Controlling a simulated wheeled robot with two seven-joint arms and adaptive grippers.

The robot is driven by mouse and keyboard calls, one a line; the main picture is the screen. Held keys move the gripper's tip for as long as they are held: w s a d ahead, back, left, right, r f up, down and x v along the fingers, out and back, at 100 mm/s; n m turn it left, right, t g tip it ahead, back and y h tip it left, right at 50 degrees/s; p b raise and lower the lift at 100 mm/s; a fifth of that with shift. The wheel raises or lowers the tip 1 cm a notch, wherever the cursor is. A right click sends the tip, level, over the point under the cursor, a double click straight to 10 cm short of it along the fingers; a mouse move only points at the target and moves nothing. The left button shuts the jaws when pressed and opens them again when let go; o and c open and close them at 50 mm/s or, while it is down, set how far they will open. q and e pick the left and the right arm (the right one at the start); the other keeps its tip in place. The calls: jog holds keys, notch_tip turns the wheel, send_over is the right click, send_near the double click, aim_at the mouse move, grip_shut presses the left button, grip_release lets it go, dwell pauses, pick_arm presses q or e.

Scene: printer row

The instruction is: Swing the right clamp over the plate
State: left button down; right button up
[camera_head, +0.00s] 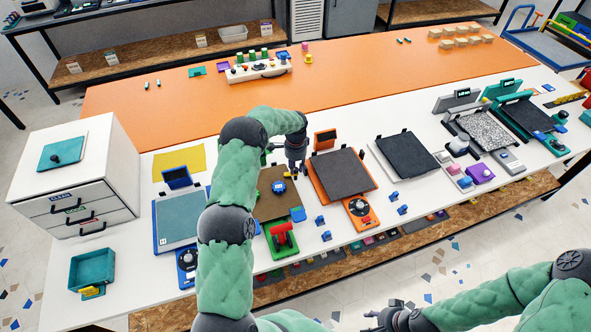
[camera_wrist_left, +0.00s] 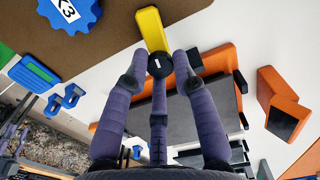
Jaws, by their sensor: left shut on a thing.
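My left gripper (camera_head: 294,168) reaches down at the right edge of the brown plate (camera_head: 266,207). In the left wrist view its fingers (camera_wrist_left: 160,62) are closed around the round black knob (camera_wrist_left: 160,68) of a yellow clamp bar (camera_wrist_left: 151,28). The bar points away from the fingers, and its far end overlaps the edge of the brown plate (camera_wrist_left: 100,48) in that view. A blue gear-shaped part with a white label (camera_head: 278,187) lies on the plate, beside the bar and apart from it. My right gripper (camera_head: 374,319) is low at the bottom edge, with its fingers apart and empty.
A red-handled toggle (camera_head: 282,236) stands on the green base in front of the plate. An orange printer with a dark bed (camera_head: 343,174) is close on the right. A blue-framed printer (camera_head: 177,219) is left, partly behind my left arm. Small blue clips (camera_head: 320,220) lie nearby.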

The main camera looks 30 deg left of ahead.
aim_at(296, 169)
pick_arm(q)
jog(key=shift+n+b, duration=0.5)
jog(key=shift+n, duration=0.7)
jog(key=c, duration=1)
grip_release()
jog(key=shift+w, duration=0.1)
notch_tip(296, 169, up, 12)
